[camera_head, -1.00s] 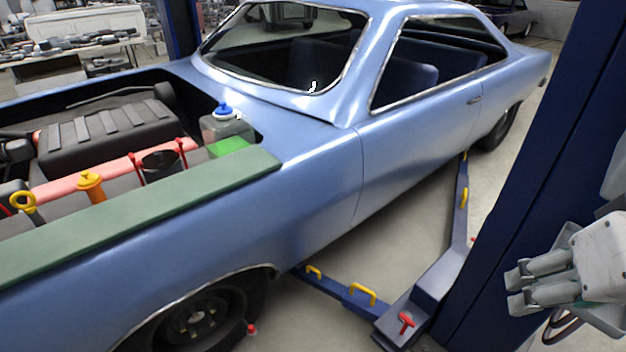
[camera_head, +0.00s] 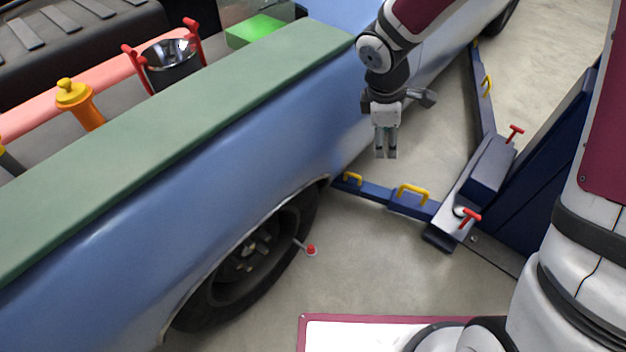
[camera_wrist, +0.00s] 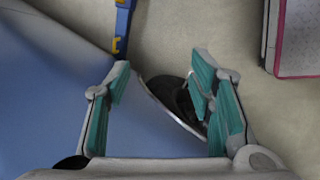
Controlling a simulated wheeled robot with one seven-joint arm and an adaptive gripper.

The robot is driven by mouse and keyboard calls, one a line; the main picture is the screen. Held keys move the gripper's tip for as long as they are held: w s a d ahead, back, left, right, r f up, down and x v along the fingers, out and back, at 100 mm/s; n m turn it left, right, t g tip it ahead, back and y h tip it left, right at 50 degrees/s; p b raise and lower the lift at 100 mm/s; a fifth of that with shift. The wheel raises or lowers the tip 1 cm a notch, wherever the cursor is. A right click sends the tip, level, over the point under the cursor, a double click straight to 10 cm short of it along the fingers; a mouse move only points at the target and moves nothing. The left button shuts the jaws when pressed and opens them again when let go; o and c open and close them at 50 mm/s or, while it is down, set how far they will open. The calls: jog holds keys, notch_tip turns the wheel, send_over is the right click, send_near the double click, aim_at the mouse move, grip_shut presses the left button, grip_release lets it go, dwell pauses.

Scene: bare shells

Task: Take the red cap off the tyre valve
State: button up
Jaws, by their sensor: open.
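The red cap (camera_head: 311,250) sits on the end of a thin valve stem (camera_head: 299,243) that sticks out from the tyre (camera_head: 309,215) of the blue car's front wheel. My gripper (camera_head: 386,156) hangs pointing down beside the car's side, above and to the right of the cap, clearly apart from it. In the wrist view my gripper (camera_wrist: 160,95) has its teal-padded fingers wide apart with nothing between them. That view shows the wheel arch and part of the dark tyre (camera_wrist: 180,98) near the right finger. I cannot make out the cap there.
The blue car fender (camera_head: 230,180) bulges over the wheel, with a green mat (camera_head: 180,130) along its top. Blue lift arms (camera_head: 375,192) with yellow handles (camera_head: 412,193) lie right of the wheel, near the lift post (camera_head: 545,195). Bare floor (camera_head: 370,270) lies right of the cap.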

jog(key=w+a+f+n+g+y+b, duration=0.1)
jog(key=a+f+n+b, duration=0.25)
jog(key=f, duration=0.75)
jog(key=w+a+f+n+y+b, duration=0.15)
jog(key=a+f, duration=0.35)
jog(key=f, duration=0.7)
jog(key=n+g+y+b, duration=0.1)
jog(key=n+g+b, duration=0.1)
jog(key=n+b, duration=0.3)
send_near(311, 247)
jog(key=f, duration=0.1)
jog(key=f+b, duration=0.2)
jog(key=f, duration=0.1)
jog(key=shift+s+a+f, duration=0.1)
jog(key=shift+s+a, duration=0.05)
jog(key=shift+s, duration=0.1)
jog(key=shift+s+a+f+b, duration=0.1)
jog(key=shift+f+b, duration=0.6)
jog(key=shift+f, duration=0.8)
jog(key=shift+s+a+f+b, duration=0.1)
jog(key=shift+f+b, duration=0.55)
jog(key=shift+f, duration=0.8)
jog(key=shift+r, duration=0.1)
jog(key=c, duration=0.9)
